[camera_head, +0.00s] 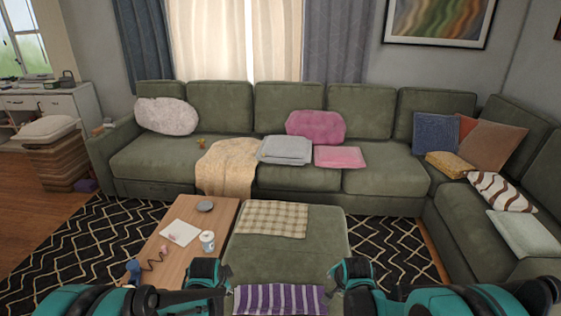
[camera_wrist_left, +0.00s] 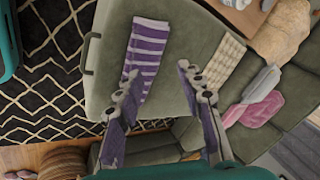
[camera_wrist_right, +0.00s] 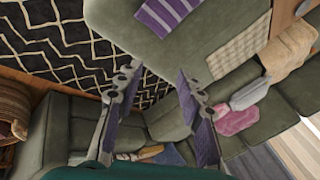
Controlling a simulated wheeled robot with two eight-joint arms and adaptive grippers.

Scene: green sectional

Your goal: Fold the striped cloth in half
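The striped cloth (camera_head: 279,299), purple with pale stripes, lies flat on the green ottoman (camera_head: 322,235) at its near end. The bottom edge of the head view cuts it off. It also shows in the left wrist view (camera_wrist_left: 150,48) and at the top of the right wrist view (camera_wrist_right: 166,13). My left gripper (camera_head: 226,274) is left of the cloth; its fingers are spread and empty in the left wrist view (camera_wrist_left: 157,70). My right gripper (camera_head: 337,276) is right of the cloth and is also open and empty in the right wrist view (camera_wrist_right: 160,68). Neither visibly touches the cloth.
A checked beige cloth (camera_head: 272,219) lies on the ottoman's far end. A wooden table (camera_head: 215,222) with a white mug (camera_head: 207,240), paper and small items adjoins the ottoman at left. The green sectional (camera_head: 382,179) stands behind and right. The ottoman's middle is clear.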

